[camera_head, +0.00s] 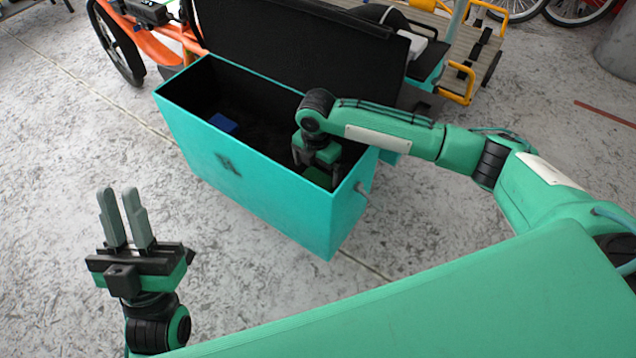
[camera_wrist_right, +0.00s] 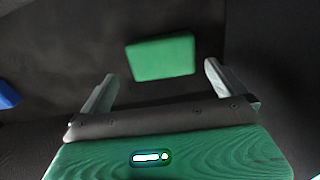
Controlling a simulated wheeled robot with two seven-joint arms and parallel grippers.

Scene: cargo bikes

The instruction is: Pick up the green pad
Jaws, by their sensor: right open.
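The green pad (camera_wrist_right: 161,58) lies on the dark floor inside the teal cargo box (camera_head: 255,195). In the head view only a sliver of the pad (camera_head: 318,178) shows below my right gripper. My right gripper (camera_head: 318,170) reaches down into the right end of the box. In the right wrist view its two fingers (camera_wrist_right: 158,82) are open and apart, with the pad ahead of and between them, not gripped. My left gripper (camera_head: 126,218) is outside the box at the lower left, fingers up with a gap between them, and empty.
A blue object (camera_head: 222,122) lies in the left part of the box; it also shows at the left edge of the wrist view (camera_wrist_right: 7,95). The box's black lid (camera_head: 300,45) stands open behind. Cargo bikes stand at the back. Floor left of the box is clear.

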